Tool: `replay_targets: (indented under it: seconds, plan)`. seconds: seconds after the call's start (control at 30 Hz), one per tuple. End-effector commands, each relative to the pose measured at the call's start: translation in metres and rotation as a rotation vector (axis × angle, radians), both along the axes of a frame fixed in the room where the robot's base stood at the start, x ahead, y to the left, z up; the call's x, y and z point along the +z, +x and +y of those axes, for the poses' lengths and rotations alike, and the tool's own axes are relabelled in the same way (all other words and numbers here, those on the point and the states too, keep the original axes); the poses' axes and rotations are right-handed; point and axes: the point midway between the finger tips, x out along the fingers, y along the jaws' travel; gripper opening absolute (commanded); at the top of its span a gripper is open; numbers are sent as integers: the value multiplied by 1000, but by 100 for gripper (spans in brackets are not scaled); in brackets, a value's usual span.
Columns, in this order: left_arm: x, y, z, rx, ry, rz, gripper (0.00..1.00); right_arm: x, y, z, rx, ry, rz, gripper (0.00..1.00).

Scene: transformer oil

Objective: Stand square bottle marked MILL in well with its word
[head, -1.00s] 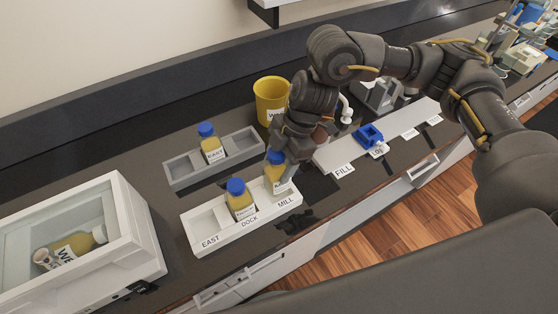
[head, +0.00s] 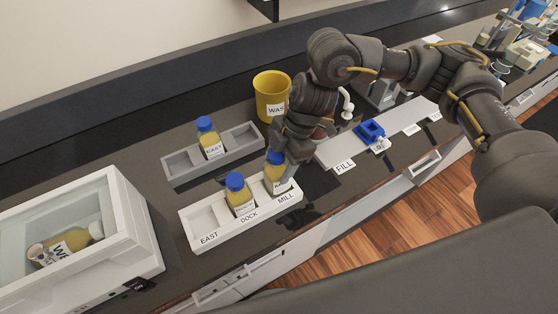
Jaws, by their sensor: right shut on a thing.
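A square bottle (head: 280,181) with a blue cap, amber oil and a partly hidden label stands upright in the MILL well of the white tray (head: 217,241). My right gripper (head: 276,157) is shut on this bottle near its cap, and its fingers hide part of it. Another blue-capped bottle (head: 240,199) stands upright in the DOCK well. The EAST well is empty. My left gripper is not in view.
A grey rack (head: 178,173) behind holds a bottle (head: 209,142) labelled EAST. A yellow waste bin (head: 270,92) stands behind my right gripper. A white glass-topped box (head: 140,240) with a lying bottle is at left. A FILL strip (head: 340,154) with a blue part lies at right.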

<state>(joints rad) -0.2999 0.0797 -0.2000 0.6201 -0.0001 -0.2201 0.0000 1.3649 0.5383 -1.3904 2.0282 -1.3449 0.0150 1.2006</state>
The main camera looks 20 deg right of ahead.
Motion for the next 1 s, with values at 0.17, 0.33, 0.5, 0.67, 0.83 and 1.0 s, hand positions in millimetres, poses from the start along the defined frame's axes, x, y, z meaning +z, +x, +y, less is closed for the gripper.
replay_targets:
  seconds: [0.17, 0.33, 0.5, 0.67, 0.83, 1.0]
  plan:
    - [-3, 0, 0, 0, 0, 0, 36, -5, 0, 0, 0, 1, -1, 17]
    - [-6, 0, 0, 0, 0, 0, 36, -9, 0, 0, 1, 1, -1, 17]
    - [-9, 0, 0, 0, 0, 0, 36, -13, 0, 0, 1, 1, -1, 17]
    - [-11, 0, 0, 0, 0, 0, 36, -17, 0, 0, 1, 1, -1, 17]
    - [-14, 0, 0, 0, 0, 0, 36, -21, 0, 0, 1, 1, -1, 17]
    - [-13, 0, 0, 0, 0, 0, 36, -21, 0, 0, 1, 1, -1, 70]
